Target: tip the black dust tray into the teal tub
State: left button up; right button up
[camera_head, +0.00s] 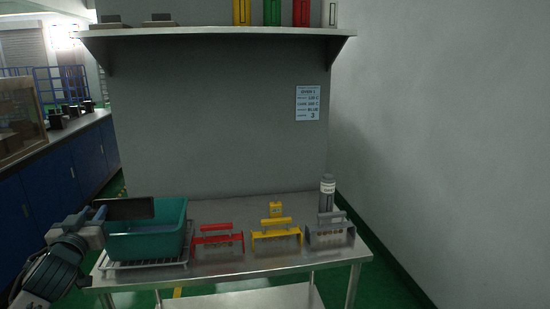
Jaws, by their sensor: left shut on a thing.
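The teal tub (147,247) stands on a white wire rack at the left end of the metal table. My left gripper (99,215) is at the tub's left side and shut on the black dust tray (128,209). The tray shows as a dark flat panel over the left part of the tub's opening, and it looks steeply tilted. I cannot see whether dust is in it, and the tub's floor is hidden. My right gripper is not in view.
The wire rack (187,250) sticks out around the tub. Red (218,240), yellow (276,234) and grey (330,235) handled holders stand in a row to the right on the table (240,264). A grey bottle (327,194) stands behind them. A shelf (215,32) hangs above.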

pick_arm(q)
jog(key=s+d+f+m+h, duration=0.2)
jog(key=s+d+f+h, duration=0.15)
jog(key=d+f, duration=1)
jog(key=s+d+f, duration=0.2)
jog(key=s+d, duration=0.7)
jog(key=d, duration=0.3)
jog(key=shift+d+m+h, duration=0.25)
jog(key=shift+m+h, duration=0.05)
jog(key=shift+h, duration=0.05)
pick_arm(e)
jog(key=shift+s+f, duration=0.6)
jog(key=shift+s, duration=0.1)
